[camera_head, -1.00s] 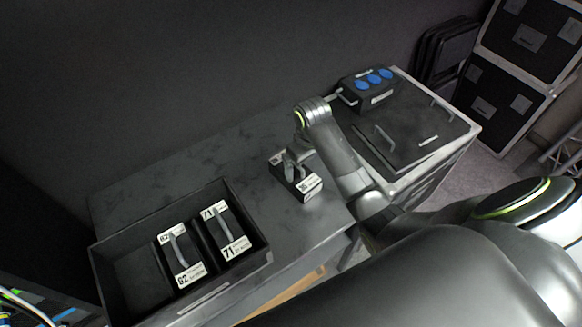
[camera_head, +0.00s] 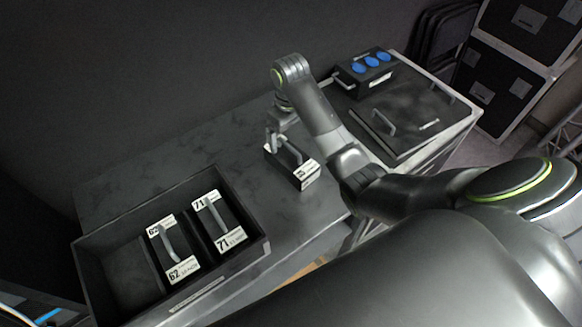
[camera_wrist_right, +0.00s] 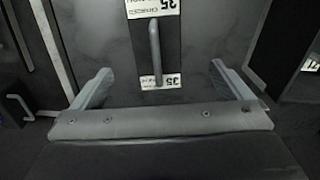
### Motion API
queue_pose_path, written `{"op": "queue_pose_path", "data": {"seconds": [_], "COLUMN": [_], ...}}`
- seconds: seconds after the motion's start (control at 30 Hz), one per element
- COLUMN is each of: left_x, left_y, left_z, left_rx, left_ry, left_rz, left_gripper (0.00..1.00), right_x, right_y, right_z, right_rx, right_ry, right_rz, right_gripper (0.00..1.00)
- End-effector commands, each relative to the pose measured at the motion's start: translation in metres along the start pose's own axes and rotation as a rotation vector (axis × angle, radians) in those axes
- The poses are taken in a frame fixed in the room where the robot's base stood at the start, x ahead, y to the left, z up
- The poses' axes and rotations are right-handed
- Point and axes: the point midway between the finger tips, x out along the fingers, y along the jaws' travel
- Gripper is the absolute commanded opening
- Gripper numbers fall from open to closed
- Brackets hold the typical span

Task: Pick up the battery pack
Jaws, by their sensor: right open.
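A black battery pack (camera_head: 299,172) with white end labels and a raised grey handle stands alone on the dark table. In the right wrist view the battery pack (camera_wrist_right: 143,42) shows the number 35 on its labels, and its handle (camera_wrist_right: 154,50) lies between the lines of my fingers, slightly left of centre. My right gripper (camera_head: 275,143) is open and empty beside the pack's far left end in the head view; its fingers (camera_wrist_right: 164,80) are spread wide on either side of the handle. I cannot tell the exact height gap. My left gripper is not in view.
A black open tray (camera_head: 113,283) at the left holds two packs, marked 62 (camera_head: 170,248) and 71 (camera_head: 218,222). A dark case (camera_head: 415,115) stands right of the table, with a box with blue sockets (camera_head: 367,68) on it. The table behind the tray is clear.

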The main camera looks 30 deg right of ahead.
Motion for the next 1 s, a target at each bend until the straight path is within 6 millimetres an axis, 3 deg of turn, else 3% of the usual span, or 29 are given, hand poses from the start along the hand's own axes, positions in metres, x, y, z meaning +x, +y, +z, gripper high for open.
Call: {"op": "queue_pose_path", "data": {"seconds": [0.03,0.3,0.37,1.0], "left_x": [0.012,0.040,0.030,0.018], "left_y": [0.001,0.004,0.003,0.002], "left_z": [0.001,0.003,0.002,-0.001], "left_rx": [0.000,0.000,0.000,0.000], "left_ry": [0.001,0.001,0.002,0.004], "left_rz": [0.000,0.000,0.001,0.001], "left_gripper": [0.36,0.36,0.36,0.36], "right_x": [0.012,0.045,0.050,0.113], "right_y": [0.000,0.000,0.000,0.005], "right_z": [0.000,0.000,0.001,-0.003], "right_rx": [0.000,0.000,0.002,0.000], "right_ry": [0.000,0.000,-0.004,0.000], "right_rz": [0.000,0.000,-0.002,0.000], "right_gripper": [0.98,0.98,0.98,0.98]}}
